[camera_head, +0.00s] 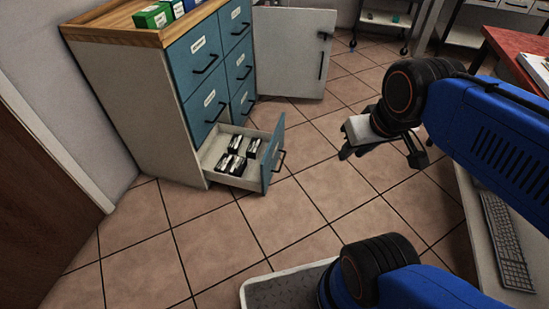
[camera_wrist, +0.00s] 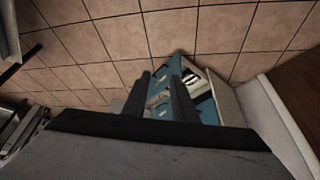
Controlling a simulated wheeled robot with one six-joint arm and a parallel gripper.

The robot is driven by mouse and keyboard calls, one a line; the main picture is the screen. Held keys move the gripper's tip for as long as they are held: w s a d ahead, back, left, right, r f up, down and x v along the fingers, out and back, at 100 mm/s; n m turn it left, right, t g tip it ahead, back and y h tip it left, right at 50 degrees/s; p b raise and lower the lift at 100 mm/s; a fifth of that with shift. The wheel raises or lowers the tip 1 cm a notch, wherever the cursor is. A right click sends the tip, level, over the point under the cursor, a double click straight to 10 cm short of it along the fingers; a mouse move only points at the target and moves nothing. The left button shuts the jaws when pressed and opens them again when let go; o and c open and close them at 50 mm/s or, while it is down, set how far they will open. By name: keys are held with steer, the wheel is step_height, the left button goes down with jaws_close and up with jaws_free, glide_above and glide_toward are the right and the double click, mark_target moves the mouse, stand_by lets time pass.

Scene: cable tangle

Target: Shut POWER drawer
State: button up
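A drawer (camera_head: 240,160) at the bottom of the teal-fronted cabinet (camera_head: 130,95) is pulled out. Its teal front (camera_head: 273,150) has a dark bar handle (camera_head: 279,161), and several black and white items (camera_head: 238,155) lie inside. The label on this front is not visible, so I cannot read whether it says POWER. The open drawer also shows in the wrist view (camera_wrist: 204,82). My gripper (camera_head: 382,157) is in the air to the right of the drawer, apart from it. Its two fingers are spread with nothing between them; they also show in the wrist view (camera_wrist: 160,92).
The other cabinet drawers (camera_head: 196,55) look closed. Green and blue boxes (camera_head: 154,15) stand on the wooden top. A pale door panel (camera_head: 295,55) stands open behind the drawer. A desk with a keyboard (camera_head: 505,240) is at right. Tiled floor (camera_head: 310,185) between drawer and gripper is clear.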

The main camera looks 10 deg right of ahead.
mark_target(272, 144)
steer(key=shift+w+a+f, duration=0.1)
steer(key=shift+w+f, duration=0.05)
steer(key=shift+w, duration=0.1)
jaws_close()
steer(key=w+a+f+m+g+y, duration=0.25)
steer(key=w+f+m+y, duration=0.45)
steer(key=w, duration=0.5)
steer(key=w+a+f+m+g+y, duration=0.25)
steer(key=w+f+g+y, duration=0.2)
steer(key=w+f, duration=0.6)
steer(key=w+d+f+m+t+y, duration=0.1)
steer(key=w+d+f+m+t, duration=0.35)
steer(key=f, duration=0.45)
steer(key=w+d+f+m+t+y, duration=0.2)
steer(key=w+d+f+m+t, duration=0.15)
steer(key=w+f+m, duration=0.35)
steer(key=w+d+f+m+t+y, duration=0.1)
steer(key=w+d+f+m+t, duration=0.3)
steer(key=f, duration=0.6)
steer(key=shift+n+g, duration=0.3)
steer(key=shift+n, duration=0.2)
steer(key=x, duration=1.4)
steer(key=shift+w+d+r, duration=0.1)
steer(key=shift+w+r, duration=0.15)
steer(key=shift+w, duration=0.05)
